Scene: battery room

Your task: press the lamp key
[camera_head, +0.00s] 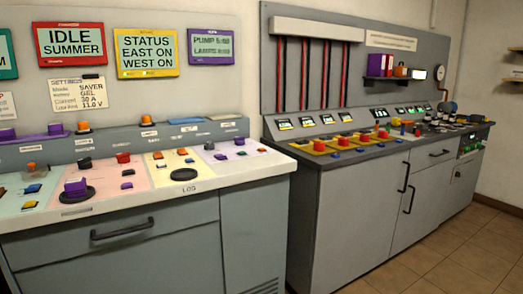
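I cannot tell which key is the lamp key, as the small key labels are unreadable. The left console (140,200) has a sloped top with pale green, pink, yellow and lilac panels. A purple-framed display (212,47) above the lilac panel seems to read PUMP and LAMPS, its figures blurred. The pink panel holds a large purple knob (76,187) and a red knob (123,157). My gripper is not in view.
A second grey console (345,215) stands to the right, with yellow-based red and blue buttons (342,143) and small lit screens. Tiled floor (460,255) is free at the lower right.

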